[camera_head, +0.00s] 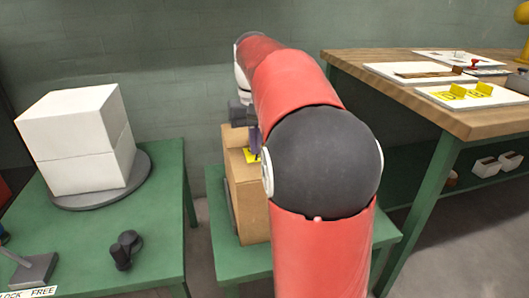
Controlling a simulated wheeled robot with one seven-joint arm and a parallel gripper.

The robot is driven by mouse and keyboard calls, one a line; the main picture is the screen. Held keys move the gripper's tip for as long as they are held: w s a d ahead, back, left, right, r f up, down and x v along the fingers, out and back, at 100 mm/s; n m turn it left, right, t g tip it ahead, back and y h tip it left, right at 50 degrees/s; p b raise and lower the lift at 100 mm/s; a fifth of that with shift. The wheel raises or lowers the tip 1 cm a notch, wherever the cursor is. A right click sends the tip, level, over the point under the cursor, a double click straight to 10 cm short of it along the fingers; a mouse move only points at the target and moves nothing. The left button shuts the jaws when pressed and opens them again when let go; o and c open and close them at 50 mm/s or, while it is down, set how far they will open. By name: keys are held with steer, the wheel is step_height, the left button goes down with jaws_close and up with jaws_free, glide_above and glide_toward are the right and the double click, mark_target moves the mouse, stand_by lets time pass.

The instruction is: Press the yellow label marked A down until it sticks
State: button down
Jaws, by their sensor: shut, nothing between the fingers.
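A yellow label (250,156) shows at the tips of my gripper, against the upper part of a brown cardboard box (249,208). Its letter is too small to read and my arm hides part of it. My gripper (255,149) is shut, with its fingers pointing down at the label. I cannot tell whether the fingertips touch it or whether the label lies flat. The box stands on a low green table (232,264), its right side hidden by my red arm.
At left, a white two-block stack (80,135) stands on a grey turntable (70,202), with a dark knob (124,250) in front. At right, a wooden-topped bench (380,62) holds a white board (430,92) with yellow labels (468,92) and other trays.

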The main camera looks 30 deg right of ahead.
stand_by(0.3)
step_height(320, 180, up, 8)
steer(key=p, duration=0.8)
stand_by(0.4)
steer(key=s+a+f+n+t, duration=0.1)
steer(key=s+a+f+t, duration=0.1)
steer(key=s+a+f, duration=0.2)
steer(key=s+a+f+n+t, duration=0.2)
steer(key=s+a, duration=0.7)
steer(key=s, duration=0.7)
step_height(320, 180, down, 3)
steer(key=shift+a+r+t, duration=0.1)
steer(key=shift+a+t, duration=0.25)
steer(key=shift+t, duration=0.45)
steer(key=shift+s+d, duration=0.1)
